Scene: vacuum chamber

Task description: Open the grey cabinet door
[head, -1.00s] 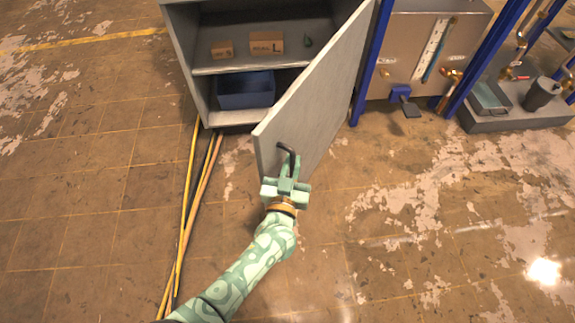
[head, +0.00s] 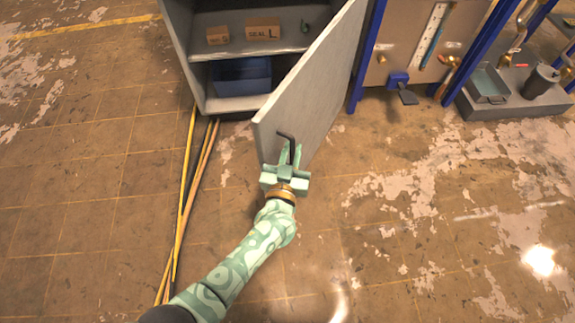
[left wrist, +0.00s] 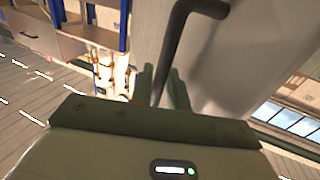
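The grey cabinet (head: 185,62) stands at the top of the head view, with its door swung well open towards me. The grey door (head: 318,88) also fills much of the upper left wrist view (left wrist: 262,50). Its dark bent handle (head: 287,136) is near the door's free edge. My left gripper (head: 291,152) is at the handle, its two green fingers on either side of the bar. The left wrist view shows the handle (left wrist: 178,40) running down between the fingers (left wrist: 161,88), and they look shut on it. My right gripper is not in view.
Inside the cabinet are two cardboard boxes, one a larger box (head: 262,33), and a blue bin (head: 241,84) below. Yellow and dark poles or hoses (head: 184,205) lie on the floor at left. Blue-framed equipment (head: 367,55) stands right of the door. The floor (head: 420,220) at right is clear.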

